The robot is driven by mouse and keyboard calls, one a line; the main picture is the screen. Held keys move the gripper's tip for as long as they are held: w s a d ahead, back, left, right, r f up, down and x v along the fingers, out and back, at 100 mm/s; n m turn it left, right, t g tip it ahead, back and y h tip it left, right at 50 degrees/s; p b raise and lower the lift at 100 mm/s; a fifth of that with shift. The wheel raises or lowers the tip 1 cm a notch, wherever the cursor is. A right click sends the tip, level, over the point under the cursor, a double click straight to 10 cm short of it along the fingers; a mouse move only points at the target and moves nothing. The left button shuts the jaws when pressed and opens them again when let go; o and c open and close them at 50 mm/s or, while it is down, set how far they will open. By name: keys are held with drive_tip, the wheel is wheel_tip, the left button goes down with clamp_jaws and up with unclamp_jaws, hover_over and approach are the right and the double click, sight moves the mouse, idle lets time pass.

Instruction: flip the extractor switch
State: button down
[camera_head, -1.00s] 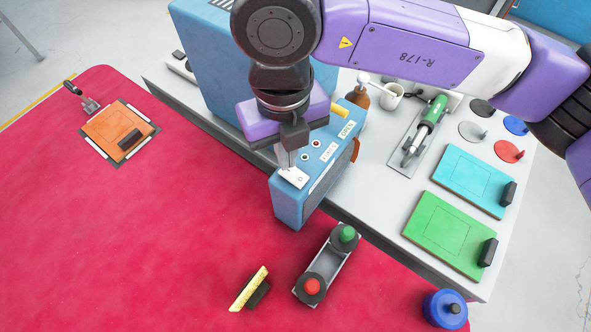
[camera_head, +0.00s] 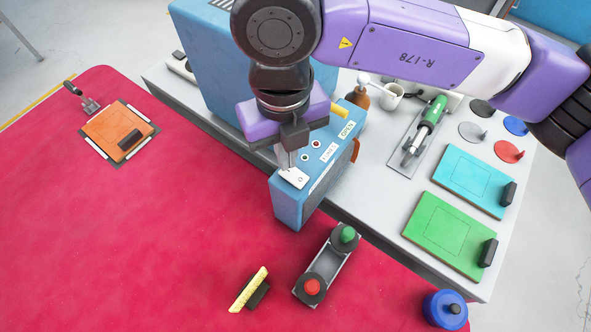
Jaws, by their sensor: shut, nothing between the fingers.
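A blue box (camera_head: 293,209) stands at the edge of the white bench, with labels, small indicator lights and a white switch plate (camera_head: 294,178) on its top face. I take this plate to be the extractor switch; its lever is hidden or too small to tell. My gripper (camera_head: 286,163) is shut and empty, pointing down at the plate's upper left edge. Whether the fingertips touch the plate I cannot tell.
A larger blue cabinet (camera_head: 205,60) stands behind my gripper. Green (camera_head: 445,235) and cyan (camera_head: 470,180) boards lie on the bench (camera_head: 400,190).

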drive_tip(key=shift+f+b, duration=1)
idle(1.0)
drive_tip(key=shift+r+p, duration=1.45)
drive_tip(key=shift+r, duration=2.1)
